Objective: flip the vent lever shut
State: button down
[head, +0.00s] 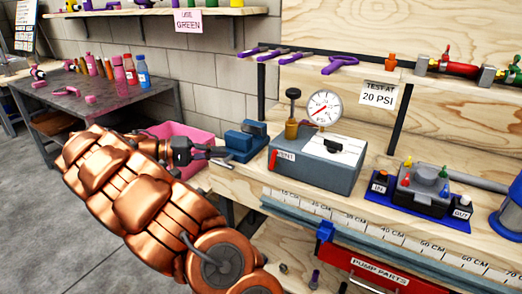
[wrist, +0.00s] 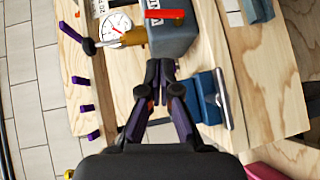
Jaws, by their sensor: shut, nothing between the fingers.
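The grey test box (head: 317,158) sits on the wooden bench, with a label on its front that seems to read VENT. The red vent lever (head: 274,160) is at the left end of that front face, standing upright with a slight tilt. In the wrist view the red lever (wrist: 165,14) lies across the picture at the top, on the grey box (wrist: 172,42). My gripper (head: 228,154) is shut and empty, left of the box and apart from the lever. In the wrist view my gripper (wrist: 160,68) points toward the box, its closed fingertips short of the lever.
A pressure gauge (head: 324,107) and a brass fitting with a black knob (head: 292,112) rise behind the box. A pink bin (head: 185,140) is beyond my arm. A blue tray (head: 400,208) with fittings lies right.

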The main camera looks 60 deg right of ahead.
aim_at(273, 160)
jog(key=shift+w+d+r+h, duration=0.15)
jog(key=shift+w+d+h, duration=0.2)
jog(key=shift+w, duration=0.45)
jog(key=x, duration=1)
jog(key=shift+s, duration=0.35)
jog(key=shift+s+f, duration=0.2)
jog(key=shift+s, duration=0.65)
jog(key=shift+s+f, duration=0.2)
jog(key=shift+s, duration=0.6)
